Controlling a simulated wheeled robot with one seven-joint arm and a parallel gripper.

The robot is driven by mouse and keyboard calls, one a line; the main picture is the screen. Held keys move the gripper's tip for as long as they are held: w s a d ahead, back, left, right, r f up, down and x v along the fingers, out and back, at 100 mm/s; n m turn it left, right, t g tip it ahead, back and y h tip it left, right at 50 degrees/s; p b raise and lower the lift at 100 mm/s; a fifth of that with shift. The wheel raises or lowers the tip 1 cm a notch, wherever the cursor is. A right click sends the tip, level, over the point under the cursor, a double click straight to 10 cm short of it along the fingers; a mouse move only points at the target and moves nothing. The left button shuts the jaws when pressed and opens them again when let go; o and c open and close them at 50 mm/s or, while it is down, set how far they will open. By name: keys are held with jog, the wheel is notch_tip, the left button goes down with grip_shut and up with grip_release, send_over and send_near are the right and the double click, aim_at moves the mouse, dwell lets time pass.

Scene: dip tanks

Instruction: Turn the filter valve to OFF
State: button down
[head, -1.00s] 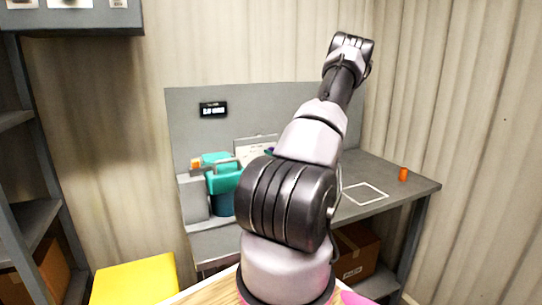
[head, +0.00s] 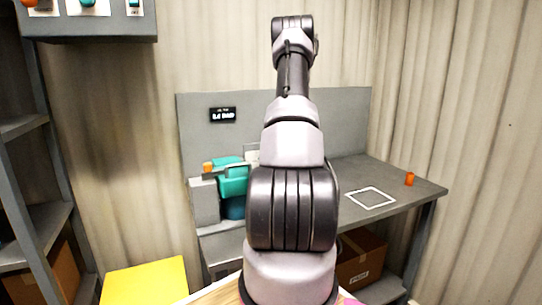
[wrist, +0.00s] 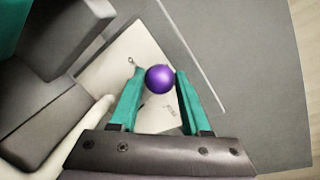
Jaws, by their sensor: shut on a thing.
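My gripper (wrist: 159,80) has two teal fingers and is shut on a round purple knob (wrist: 160,78) in the wrist view. The knob is in front of a white plate (wrist: 147,52) with small dark marks, too blurred to read. I take the knob to be the filter valve's handle, but its stem is hidden and I cannot tell which way it is turned. In the head view my arm hides the gripper and knob. Part of a pale plate (head: 252,154) shows left of the arm.
A teal machine (head: 233,187) stands at the bench's left beside a grey block (head: 204,201). A grey bench (head: 400,192) with a white square outline (head: 371,198) and orange cylinder (head: 409,179) extends right. A switch box (head: 95,27) hangs upper left; a yellow block (head: 146,282) is below.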

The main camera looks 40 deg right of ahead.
jog(key=shift+w+a+f+n+h, duration=0.1)
jog(key=shift+a+f+n+h, duration=0.1)
jog(key=shift+a+n, duration=0.35)
jog(key=shift+w+a+f+n+h, duration=0.1)
jog(key=shift+a+f+n, duration=0.1)
jog(key=shift+a+n, duration=0.3)
jog(key=shift+w+a+f+n, duration=0.15)
jog(key=shift+a+f+n, duration=0.35)
jog(key=shift+n, duration=0.45)
jog(key=shift+a, duration=0.1)
jog(key=shift+c, duration=1.9)
grip_release()
jog(key=shift+r, duration=0.1)
notch_tip(320, 180, up, 10)
